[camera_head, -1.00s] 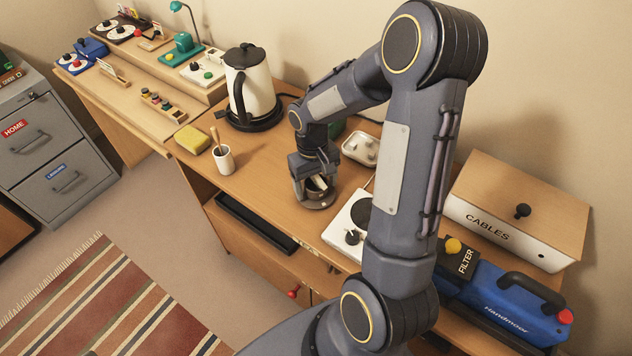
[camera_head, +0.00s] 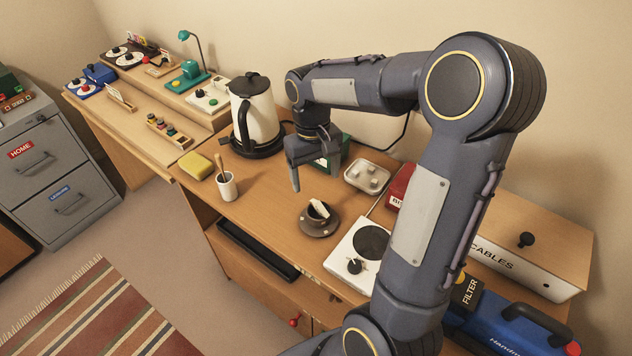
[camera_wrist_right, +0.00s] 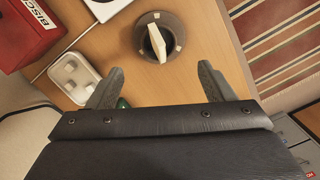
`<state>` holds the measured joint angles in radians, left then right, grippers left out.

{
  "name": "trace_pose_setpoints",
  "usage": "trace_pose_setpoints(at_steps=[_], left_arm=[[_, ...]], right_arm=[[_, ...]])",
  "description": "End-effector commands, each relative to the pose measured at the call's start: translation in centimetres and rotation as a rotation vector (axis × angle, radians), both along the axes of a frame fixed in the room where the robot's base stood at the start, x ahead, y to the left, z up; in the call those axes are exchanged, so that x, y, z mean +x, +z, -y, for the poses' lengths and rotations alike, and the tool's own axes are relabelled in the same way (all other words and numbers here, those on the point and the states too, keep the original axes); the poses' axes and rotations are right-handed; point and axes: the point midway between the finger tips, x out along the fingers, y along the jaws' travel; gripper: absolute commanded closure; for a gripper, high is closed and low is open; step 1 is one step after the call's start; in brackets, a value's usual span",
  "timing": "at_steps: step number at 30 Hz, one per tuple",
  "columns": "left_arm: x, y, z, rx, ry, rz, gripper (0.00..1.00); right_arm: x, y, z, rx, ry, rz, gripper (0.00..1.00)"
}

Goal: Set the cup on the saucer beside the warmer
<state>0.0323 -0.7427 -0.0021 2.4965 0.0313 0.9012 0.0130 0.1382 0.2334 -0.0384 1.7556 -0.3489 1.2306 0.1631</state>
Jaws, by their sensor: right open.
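The dark cup (camera_head: 317,212) sits on the dark brown saucer (camera_head: 320,233) on the desk, with a pale object in or across its top. In the right wrist view the cup (camera_wrist_right: 151,44) is over the saucer (camera_wrist_right: 179,36). The warmer (camera_head: 352,266), a white unit with a black round plate and a knob, stands just right of the saucer. My right gripper (camera_head: 296,185) is open and empty, raised behind and left of the cup; its fingers (camera_wrist_right: 158,82) are apart and clear of the cup. My left gripper is out of view.
A kettle (camera_head: 255,112), yellow sponge (camera_head: 195,166) and white pot with a brush (camera_head: 228,187) stand to the left. A metal tray (camera_head: 367,176) and a red tin (camera_head: 400,186) are behind the warmer.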

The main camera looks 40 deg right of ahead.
Motion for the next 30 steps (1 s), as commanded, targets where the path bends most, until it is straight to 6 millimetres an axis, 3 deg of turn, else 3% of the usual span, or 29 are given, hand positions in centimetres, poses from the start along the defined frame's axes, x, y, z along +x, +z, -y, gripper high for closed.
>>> trace_pose_setpoints(at_steps=[5,9,15,18,22,30], left_arm=[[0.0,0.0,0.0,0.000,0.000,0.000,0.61],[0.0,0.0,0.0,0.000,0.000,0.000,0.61],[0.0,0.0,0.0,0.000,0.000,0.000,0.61],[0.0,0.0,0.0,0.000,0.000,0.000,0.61],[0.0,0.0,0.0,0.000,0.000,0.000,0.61],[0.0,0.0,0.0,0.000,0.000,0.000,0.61]], right_arm=[[-3.0,2.8,-1.9,0.058,0.004,0.113,0.25],[-7.6,4.9,-5.0,0.141,0.009,0.272,0.25],[-13.2,5.4,-9.2,0.241,0.016,0.485,0.25],[-14.9,5.0,-10.6,0.274,0.016,0.556,0.25],[-15.9,4.6,-11.5,0.295,0.015,0.606,0.25],[-16.1,4.5,-11.8,0.300,0.014,0.616,0.25]])
